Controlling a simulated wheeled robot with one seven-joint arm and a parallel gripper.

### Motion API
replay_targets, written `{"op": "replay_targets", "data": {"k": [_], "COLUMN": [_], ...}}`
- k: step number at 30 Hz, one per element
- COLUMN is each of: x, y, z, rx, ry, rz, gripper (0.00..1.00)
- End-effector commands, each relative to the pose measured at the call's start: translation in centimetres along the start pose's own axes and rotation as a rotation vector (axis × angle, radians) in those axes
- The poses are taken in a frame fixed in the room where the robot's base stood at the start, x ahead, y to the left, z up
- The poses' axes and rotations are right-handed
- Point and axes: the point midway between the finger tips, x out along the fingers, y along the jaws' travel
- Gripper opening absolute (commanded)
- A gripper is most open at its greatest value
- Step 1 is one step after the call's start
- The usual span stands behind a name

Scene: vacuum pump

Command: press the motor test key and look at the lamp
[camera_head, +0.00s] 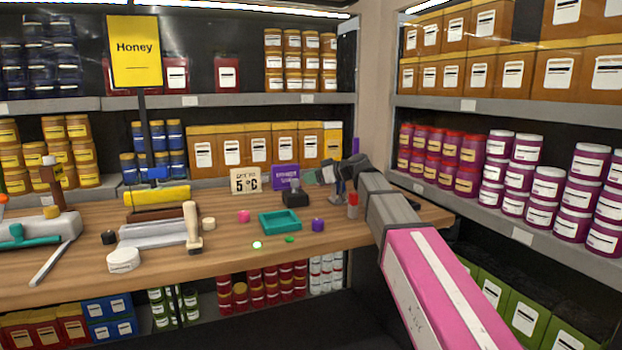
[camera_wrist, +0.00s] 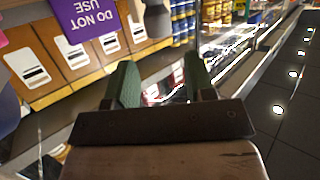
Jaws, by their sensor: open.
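My gripper (camera_wrist: 160,82) shows its two green fingers apart with nothing between them in the wrist view. In the head view my gripper (camera_head: 322,175) is above the back right of the wooden bench, close to a small black box with a knob (camera_head: 295,197). I cannot tell whether this box is the motor test key. A small pale disc with a green rim (camera_head: 257,245) lies near the bench's front edge and looks bright; I cannot tell whether it is the lamp. A flat green piece (camera_head: 290,239) lies to its right.
A teal tray (camera_head: 266,228), a purple knob-like piece (camera_head: 318,225) and a red-topped cylinder (camera_head: 352,206) stand nearby. A purple sign (camera_head: 285,177), reading DO NOT USE in the wrist view (camera_wrist: 84,18), stands behind. Loaded shelves line the back and right.

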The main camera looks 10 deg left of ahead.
Motion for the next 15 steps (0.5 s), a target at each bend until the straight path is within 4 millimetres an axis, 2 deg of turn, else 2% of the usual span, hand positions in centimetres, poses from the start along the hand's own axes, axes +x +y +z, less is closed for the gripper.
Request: {"op": "replay_targets", "data": {"k": [1,4,15], "x": [0.01,0.02,0.02], "y": [0.01,0.01,0.02], "z": [0.0,0.01,0.01], "rx": [0.0,0.0,0.0], "ry": [0.0,0.0,0.0], "rz": [0.0,0.0,0.0], "gripper": [0.32,0.0,0.0]}}
